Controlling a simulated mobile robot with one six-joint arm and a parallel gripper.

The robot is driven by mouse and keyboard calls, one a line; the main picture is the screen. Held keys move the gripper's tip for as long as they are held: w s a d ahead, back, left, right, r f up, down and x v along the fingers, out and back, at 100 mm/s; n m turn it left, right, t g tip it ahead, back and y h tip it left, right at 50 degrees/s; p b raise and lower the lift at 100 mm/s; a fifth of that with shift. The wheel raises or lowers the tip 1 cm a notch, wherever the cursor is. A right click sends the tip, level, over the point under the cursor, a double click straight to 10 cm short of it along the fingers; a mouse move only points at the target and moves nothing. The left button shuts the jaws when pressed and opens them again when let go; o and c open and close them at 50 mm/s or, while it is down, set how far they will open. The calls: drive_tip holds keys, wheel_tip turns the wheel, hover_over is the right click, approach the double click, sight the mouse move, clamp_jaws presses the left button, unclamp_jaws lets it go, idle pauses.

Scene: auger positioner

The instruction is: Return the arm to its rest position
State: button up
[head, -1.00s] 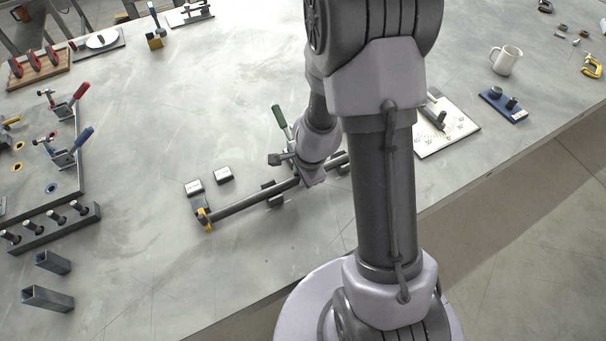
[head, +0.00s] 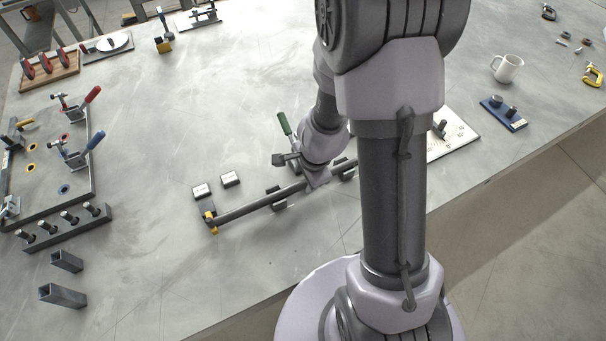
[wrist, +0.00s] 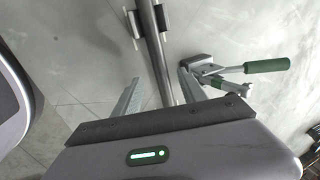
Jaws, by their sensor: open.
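My gripper (wrist: 160,90) is open, its two fingers apart on either side of a dark round bar in the wrist view. In the head view my arm comes down over the middle of the bar (head: 243,208), and the fingers are hard to make out there. The bar lies in low dark supports on the table, with a yellow piece (head: 210,219) at its left end. A green-handled toggle clamp (wrist: 262,67) stands to the right of the bar in the wrist view, close to my right finger. Whether they touch cannot be told.
Two small blocks (head: 230,179) lie behind the bar. At left are a fixture plate with red and blue clamps (head: 78,153), a pin rail (head: 68,228) and square tubes (head: 62,295). A white mug (head: 507,68) and blue block (head: 503,113) stand right.

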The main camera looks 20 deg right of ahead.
drive_tip(key=p+v, duration=0.8)
drive_tip(key=v, duration=0.4)
drive_tip(key=w+a+r+n+t+y+b, duration=0.2)
drive_tip(key=a+r+n+b, duration=0.3)
drive_tip(key=a+r, duration=0.25)
drive_tip(key=s+a+r+n+b, duration=0.1)
drive_tip(key=s+r+n+b, duration=0.1)
drive_tip(key=s, duration=0.5)
drive_tip(key=s+a+r+n+b, duration=0.2)
drive_tip(key=s+r+n+b, duration=0.1)
drive_tip(key=s+r+n, duration=0.2)
drive_tip(key=shift+s+a+r+n+t+b, duration=0.15)
drive_tip(key=shift+s+r+n+t+b, duration=0.35)
drive_tip(key=shift+s, duration=0.55)
